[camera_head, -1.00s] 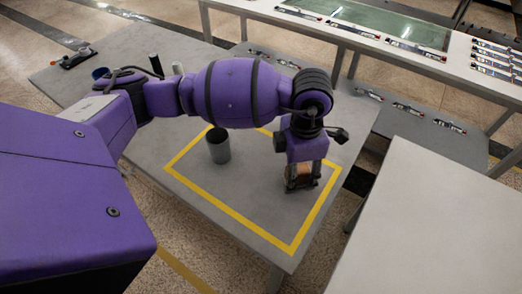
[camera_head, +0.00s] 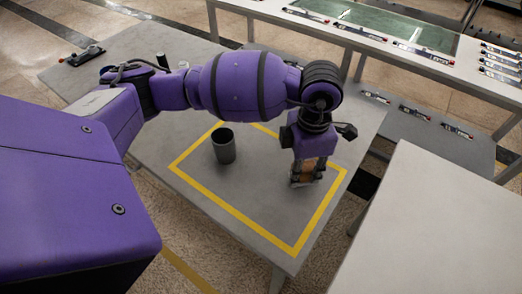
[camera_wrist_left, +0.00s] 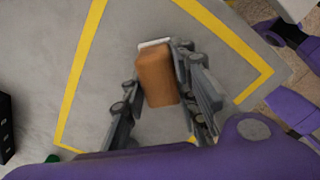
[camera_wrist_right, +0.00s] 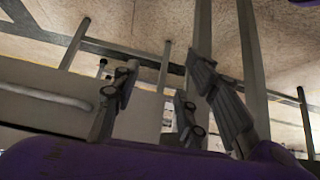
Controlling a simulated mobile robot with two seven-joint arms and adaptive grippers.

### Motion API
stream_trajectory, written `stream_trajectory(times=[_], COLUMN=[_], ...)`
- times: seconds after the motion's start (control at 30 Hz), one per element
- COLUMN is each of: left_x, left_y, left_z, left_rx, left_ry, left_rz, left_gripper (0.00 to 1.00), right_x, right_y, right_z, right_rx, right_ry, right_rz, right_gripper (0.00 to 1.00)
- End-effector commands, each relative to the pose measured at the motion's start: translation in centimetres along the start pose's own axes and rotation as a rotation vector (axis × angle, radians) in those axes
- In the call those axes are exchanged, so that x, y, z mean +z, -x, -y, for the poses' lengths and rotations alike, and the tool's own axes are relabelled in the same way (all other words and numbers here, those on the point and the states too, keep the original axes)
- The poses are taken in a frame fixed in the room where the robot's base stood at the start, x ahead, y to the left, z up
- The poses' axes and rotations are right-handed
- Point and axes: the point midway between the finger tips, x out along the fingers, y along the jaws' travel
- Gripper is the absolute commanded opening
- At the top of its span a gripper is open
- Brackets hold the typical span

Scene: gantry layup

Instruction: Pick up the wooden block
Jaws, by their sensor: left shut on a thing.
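The wooden block (camera_wrist_left: 157,75) is orange-brown and sits between the fingers of my left gripper (camera_wrist_left: 163,55) in the left wrist view. In the head view the left gripper (camera_head: 308,175) points down over the right part of the yellow taped square, shut on the block (camera_head: 308,170). The fingers partly hide the block there. I cannot tell clearly whether it is clear of the table (camera_head: 245,192). My right gripper (camera_wrist_right: 163,75) shows only in the right wrist view, with its fingers apart and nothing between them.
A dark grey open cup (camera_head: 223,149) stands inside the yellow tape outline (camera_head: 222,207), left of the left gripper. A bare light table (camera_head: 430,225) lies at the right. A rack table (camera_head: 375,38) with small tools stands behind. A dark tool (camera_head: 82,56) lies far left.

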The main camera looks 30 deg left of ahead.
Motion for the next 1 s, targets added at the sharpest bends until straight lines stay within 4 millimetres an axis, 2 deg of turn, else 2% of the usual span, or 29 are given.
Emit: stream_trajectory(times=[0.07, 0.37, 0.5, 0.7, 1.0], left_x=[0.2, -2.8, -4.6, -6.2, -7.0], left_y=[1.7, 8.0, 9.3, 10.7, 11.3], left_z=[-0.1, 4.9, 8.0, 10.9, 12.1], left_rx=[0.006, 0.007, 0.005, 0.004, 0.004], left_ry=[-0.002, -0.009, -0.008, -0.005, -0.001], left_rz=[0.007, 0.007, 0.006, 0.005, 0.003], left_gripper=[0.00, 0.00, 0.00, 0.00, 0.00], right_x=[-0.1, -0.2, 0.0, 0.0, -0.1], right_y=[0.0, 0.1, 0.0, 0.0, 0.1], right_z=[0.0, 0.0, 0.0, 0.0, 0.0], right_rx=[0.000, 0.000, 0.000, 0.000, 0.000], right_ry=[0.000, 0.000, 0.000, 0.000, 0.000], right_rz=[-0.001, -0.002, 0.001, 0.001, 0.000], right_gripper=[0.40, 0.40, 0.40, 0.40, 0.40])
